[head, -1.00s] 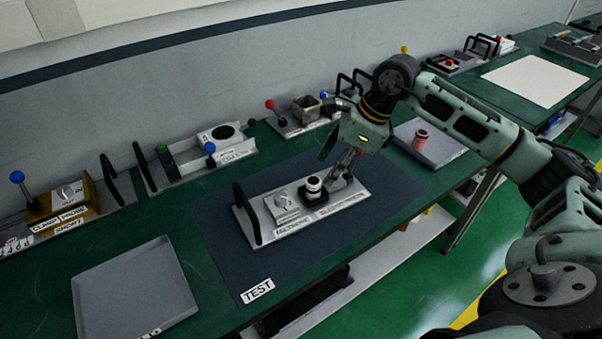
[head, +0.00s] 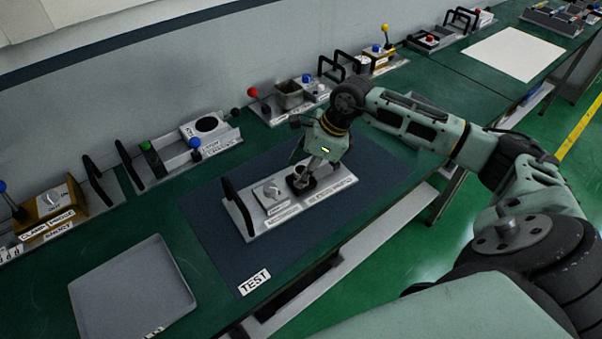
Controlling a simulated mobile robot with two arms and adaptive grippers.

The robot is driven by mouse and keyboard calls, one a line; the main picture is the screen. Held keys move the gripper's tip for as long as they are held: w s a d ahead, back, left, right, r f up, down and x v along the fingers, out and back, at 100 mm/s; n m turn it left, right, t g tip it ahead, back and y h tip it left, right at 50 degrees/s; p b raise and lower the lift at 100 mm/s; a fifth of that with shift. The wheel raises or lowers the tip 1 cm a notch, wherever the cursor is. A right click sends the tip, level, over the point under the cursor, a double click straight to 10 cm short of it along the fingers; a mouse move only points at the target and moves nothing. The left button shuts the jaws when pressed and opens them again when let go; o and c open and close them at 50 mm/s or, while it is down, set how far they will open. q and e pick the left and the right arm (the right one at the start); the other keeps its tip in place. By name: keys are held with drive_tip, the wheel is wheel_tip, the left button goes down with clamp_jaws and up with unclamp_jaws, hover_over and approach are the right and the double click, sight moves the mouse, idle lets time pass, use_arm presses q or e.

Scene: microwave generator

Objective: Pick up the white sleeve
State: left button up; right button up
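The plate with the black handle (head: 256,227) lies on the dark mat marked TEST. It carries a white switch block with a knob (head: 269,195) and a dark round holder (head: 297,188). My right gripper (head: 306,174) points down at the holder, its fingers at the spot where the white sleeve stood. The fingers cover most of that spot, so I cannot make out the sleeve clearly or tell whether the fingers are closed on it. My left gripper is not in view.
An empty grey tray (head: 130,290) lies at the front left. Fixtures with coloured knobs line the wall, including a brown box (head: 50,212) and a grey cup (head: 288,95). A white sheet (head: 514,54) lies far right. The dark mat (head: 215,225) is bare left of the plate.

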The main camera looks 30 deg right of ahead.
drive_tip(key=shift+s, duration=0.1)
drive_tip(key=shift+c, duration=0.6)
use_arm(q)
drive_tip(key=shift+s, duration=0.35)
use_arm(e)
clamp_jaws()
drive_tip(key=shift+r, duration=0.1)
